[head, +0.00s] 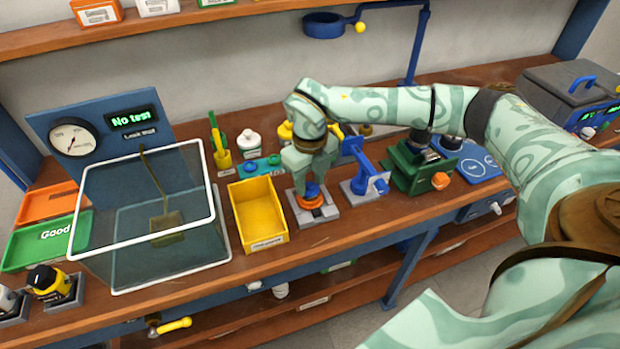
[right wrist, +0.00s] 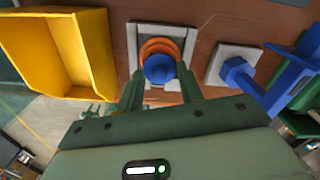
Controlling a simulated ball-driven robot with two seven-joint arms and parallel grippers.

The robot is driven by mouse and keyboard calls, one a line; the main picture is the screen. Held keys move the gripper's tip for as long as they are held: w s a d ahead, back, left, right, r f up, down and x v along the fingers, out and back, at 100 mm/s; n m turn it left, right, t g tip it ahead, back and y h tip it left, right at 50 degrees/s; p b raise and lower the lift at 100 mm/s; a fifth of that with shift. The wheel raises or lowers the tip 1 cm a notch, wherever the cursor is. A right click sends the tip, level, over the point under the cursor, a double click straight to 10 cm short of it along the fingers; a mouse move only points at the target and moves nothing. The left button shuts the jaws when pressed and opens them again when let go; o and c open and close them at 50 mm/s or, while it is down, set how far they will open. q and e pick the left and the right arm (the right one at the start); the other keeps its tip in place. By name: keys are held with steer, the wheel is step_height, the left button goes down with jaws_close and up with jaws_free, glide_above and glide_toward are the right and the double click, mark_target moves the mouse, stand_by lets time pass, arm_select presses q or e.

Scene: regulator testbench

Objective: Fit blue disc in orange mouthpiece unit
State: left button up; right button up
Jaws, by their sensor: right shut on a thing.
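The orange mouthpiece unit (head: 306,203) sits in a grey square holder (head: 325,214) on the bench. It also shows in the right wrist view (right wrist: 160,44). My right gripper (head: 311,182) points down over the unit and is shut on the blue disc (right wrist: 158,69). The disc is between the two fingertips (right wrist: 160,84) and overlaps the orange ring in the right wrist view; the blue also shows in the head view (head: 312,190). I cannot tell whether the disc is seated or just above the unit. My left gripper is out of view.
A yellow bin (head: 259,238) stands left of the holder, with a clear water tank (head: 222,235) beyond it. A blue clamp-like fixture (head: 372,180) stands close on the right. A green device (head: 405,172) with an orange knob is further right. Bottles stand behind.

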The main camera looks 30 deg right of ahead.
steer(key=shift+p, duration=0.6)
stand_by(0.6)
steer(key=shift+f, duration=0.9)
stand_by(0.9)
steer(key=o, duration=1.5)
steer(key=shift+r+p, duration=3.55)
steer(key=shift+r, duration=0.5)
steer(key=shift+f, duration=0.1)
